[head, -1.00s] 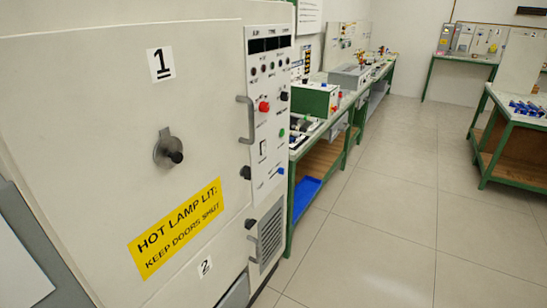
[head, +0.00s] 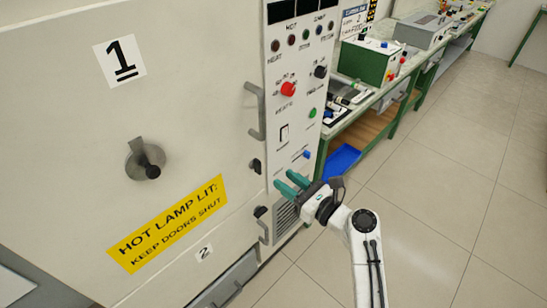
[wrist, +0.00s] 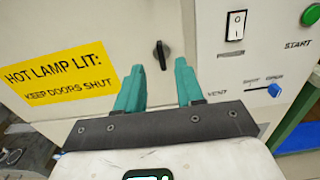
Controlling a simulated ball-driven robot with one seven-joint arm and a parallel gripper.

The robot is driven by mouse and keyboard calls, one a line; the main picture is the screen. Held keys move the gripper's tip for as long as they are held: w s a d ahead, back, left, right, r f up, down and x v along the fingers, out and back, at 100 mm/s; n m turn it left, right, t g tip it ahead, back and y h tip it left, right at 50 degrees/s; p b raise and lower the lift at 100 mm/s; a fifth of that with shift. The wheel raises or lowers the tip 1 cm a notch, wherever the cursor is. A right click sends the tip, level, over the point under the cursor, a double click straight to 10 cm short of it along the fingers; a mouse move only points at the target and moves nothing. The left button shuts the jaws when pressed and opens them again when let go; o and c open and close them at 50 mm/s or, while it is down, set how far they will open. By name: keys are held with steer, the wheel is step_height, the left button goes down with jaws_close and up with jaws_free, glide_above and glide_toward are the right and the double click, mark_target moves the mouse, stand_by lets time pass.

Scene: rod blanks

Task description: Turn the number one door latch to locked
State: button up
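The number one door latch (head: 146,160) is a grey round plate with a short tab pointing up and a black knob, on the cream door below the "1" label (head: 120,60). I cannot read from it whether it is locked. My gripper (head: 286,181) has teal fingers, spread apart and empty, well to the right of the latch, in front of the cabinet's control panel. In the wrist view my gripper (wrist: 160,70) is open, with a small black knob (wrist: 162,54) on the cabinet showing between the fingertips, apart from them. The latch is not in the wrist view.
A yellow hot-lamp label (head: 168,222) is below the latch. A grey door handle (head: 254,112) stands out beside the control panel, which has a red knob (head: 288,89). A green-legged workbench (head: 345,130) stands to the right. The tiled floor (head: 440,200) there is clear.

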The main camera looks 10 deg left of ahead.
mark_target(260, 163)
steer(key=x, duration=0.9)
steer(key=shift+w+a, duration=0.2)
steer(key=shift+a, duration=0.1)
steer(key=shift+c, duration=0.2)
jaws_close()
